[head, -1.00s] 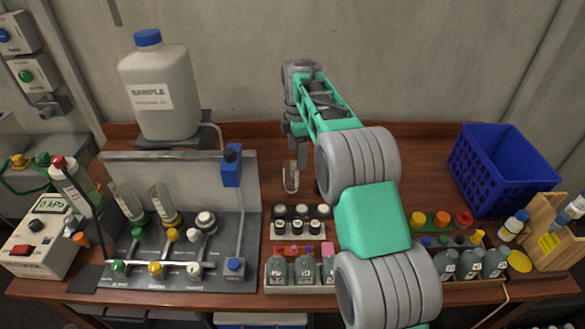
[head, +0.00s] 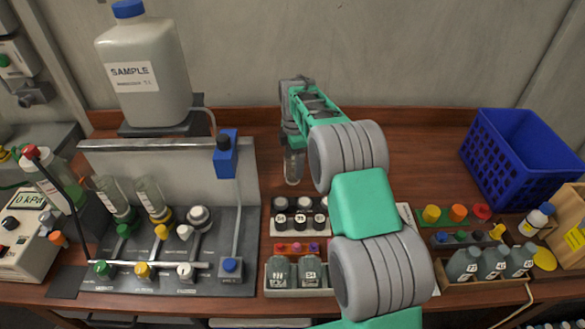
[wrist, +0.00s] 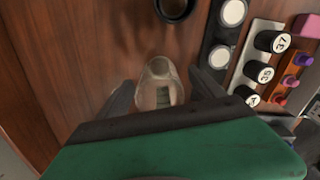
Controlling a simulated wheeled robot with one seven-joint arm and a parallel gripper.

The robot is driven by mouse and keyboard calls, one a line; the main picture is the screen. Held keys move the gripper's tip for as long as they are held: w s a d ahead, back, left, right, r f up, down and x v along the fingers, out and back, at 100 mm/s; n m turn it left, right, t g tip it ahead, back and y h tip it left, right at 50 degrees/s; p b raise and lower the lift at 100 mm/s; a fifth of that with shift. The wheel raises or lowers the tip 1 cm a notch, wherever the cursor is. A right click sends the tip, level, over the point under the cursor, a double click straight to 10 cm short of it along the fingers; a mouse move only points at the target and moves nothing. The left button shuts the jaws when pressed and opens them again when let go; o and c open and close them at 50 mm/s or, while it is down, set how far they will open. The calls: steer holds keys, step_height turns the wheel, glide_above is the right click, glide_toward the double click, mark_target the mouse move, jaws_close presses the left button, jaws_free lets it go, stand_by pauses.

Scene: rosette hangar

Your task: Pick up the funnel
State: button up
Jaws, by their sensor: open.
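A clear, see-through funnel (head: 293,168) stands on the brown bench, left of my arm in the head view. In the wrist view the funnel (wrist: 160,82) lies between my two dark fingers, with a visible gap on each side. My gripper (wrist: 162,98) is open and points down over it. In the head view my gripper (head: 292,146) is right above and at the funnel's top, partly hiding it. I cannot tell whether a finger touches it.
Black-capped vials (head: 302,204) stand close by in a rack, with bottles (head: 297,272) in front. A dark ring (wrist: 174,8) lies near the funnel. A filter manifold (head: 160,250) is at left. A blue crate (head: 520,160) is at right. Bare bench lies behind the funnel.

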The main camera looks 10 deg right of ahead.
steer(key=shift+f, duration=0.9)
steer(key=shift+a, duration=0.1)
steer(key=c, duration=1.4)
steer(key=shift+r, duration=0.15)
steer(key=shift+c, duration=0.2)
